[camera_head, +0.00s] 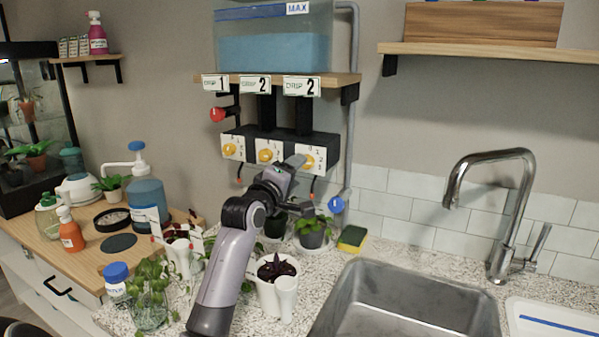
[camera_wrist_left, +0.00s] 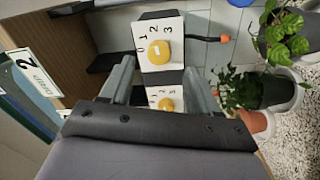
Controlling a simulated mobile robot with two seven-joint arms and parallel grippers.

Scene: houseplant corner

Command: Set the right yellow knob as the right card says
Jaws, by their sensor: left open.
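The right yellow knob (camera_head: 308,161) sits on a white numbered plate at the right end of the black valve box, partly behind my gripper. In the left wrist view, turned sideways, this knob (camera_wrist_left: 159,53) is near the top, with marks 0 to 3 beside it. Its exact setting is too small to tell. The right card (camera_head: 301,86) on the shelf edge reads DRIP 2. My left gripper (camera_head: 294,165) is open in front of the box. In the wrist view its fingers (camera_wrist_left: 158,70) stand apart on either side of the knobs, with nothing between the tips.
The middle yellow knob (camera_head: 265,155) and left yellow knob (camera_head: 234,149) are on the same box. A water tank (camera_head: 272,45) stands above on the shelf (camera_head: 345,78). Potted plants (camera_head: 313,235) and a sponge (camera_head: 352,238) are below; the sink (camera_head: 405,300) is at right.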

